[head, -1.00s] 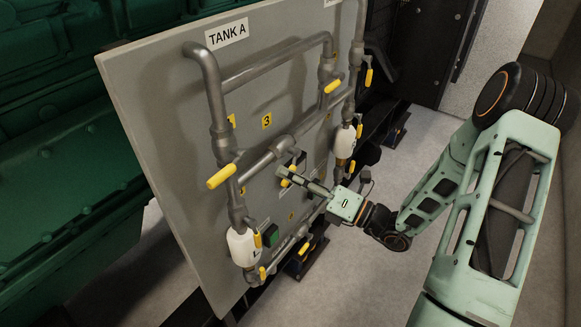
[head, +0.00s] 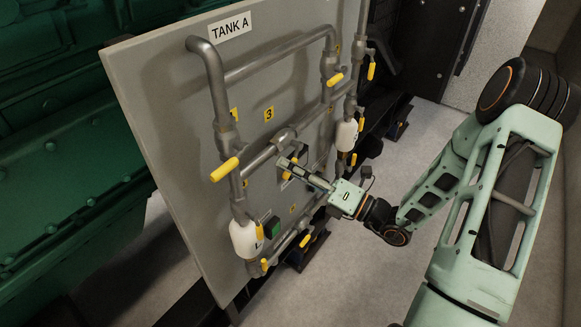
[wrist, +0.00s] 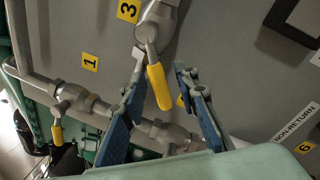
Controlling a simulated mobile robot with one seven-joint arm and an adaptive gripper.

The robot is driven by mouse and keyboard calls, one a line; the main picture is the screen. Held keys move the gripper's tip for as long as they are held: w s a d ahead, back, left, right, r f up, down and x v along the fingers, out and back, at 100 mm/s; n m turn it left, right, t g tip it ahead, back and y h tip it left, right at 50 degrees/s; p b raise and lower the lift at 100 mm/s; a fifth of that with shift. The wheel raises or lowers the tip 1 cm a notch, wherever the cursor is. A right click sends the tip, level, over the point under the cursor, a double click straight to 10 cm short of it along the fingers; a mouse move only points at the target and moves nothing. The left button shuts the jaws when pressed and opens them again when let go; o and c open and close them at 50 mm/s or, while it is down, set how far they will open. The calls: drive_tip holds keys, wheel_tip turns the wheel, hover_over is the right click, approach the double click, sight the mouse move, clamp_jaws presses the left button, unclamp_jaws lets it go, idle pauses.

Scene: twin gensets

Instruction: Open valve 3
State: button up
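Valve 3 is on the grey panel, below the yellow label "3" (head: 269,114). In the wrist view its grey body (wrist: 149,32) is at the top, with the label "3" (wrist: 128,9) beside it. Its yellow lever handle (wrist: 158,87) points down the picture, between the two blue fingers of my gripper (wrist: 160,78). The fingers are apart, with a visible gap on each side of the handle. In the head view my gripper (head: 288,168) reaches the panel from the right and partly hides the handle.
The panel (head: 150,85), marked TANK A, carries grey pipes, white filters (head: 246,238) and several other yellow-handled valves, one at the left (head: 224,169). The wrist view shows another yellow handle (wrist: 57,135) near label 1. A green engine (head: 55,170) stands behind; the floor at right is clear.

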drive_tip(key=shift+d, duration=0.1)
drive_tip(key=v, duration=1.2)
drive_tip(key=shift+c, duration=0.7)
